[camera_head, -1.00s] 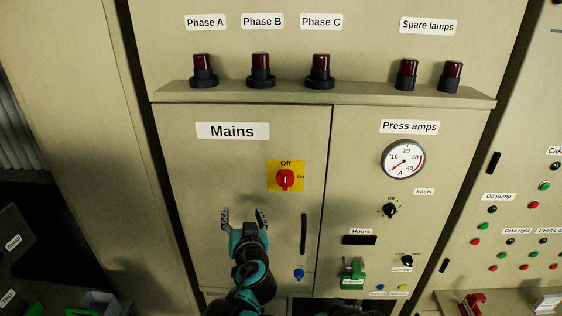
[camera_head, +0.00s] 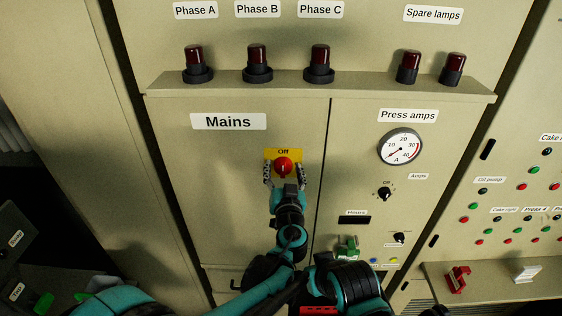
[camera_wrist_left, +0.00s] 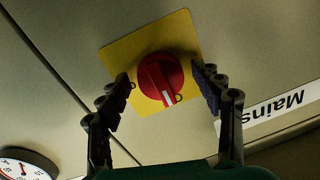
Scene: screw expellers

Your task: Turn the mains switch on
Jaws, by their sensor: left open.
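The mains switch (camera_head: 283,166) is a round red knob on a yellow plate (camera_head: 296,154), on the cabinet door right of the "Mains" label (camera_head: 228,121). The word "Off" shows above the knob. My left gripper (camera_head: 284,176) is open, with one finger on each side of the knob's lower half. In the left wrist view the red knob (camera_wrist_left: 160,79) with its white mark lies between and beyond the two open fingertips (camera_wrist_left: 165,85). I cannot tell whether the fingers touch it. My right gripper is not in view.
The ammeter (camera_head: 400,146) and a small black knob (camera_head: 385,193) are on the door to the right. A ledge with dark red lamps (camera_head: 320,63) juts out above the switch. A green-handled part (camera_head: 347,247) sits low on the right door.

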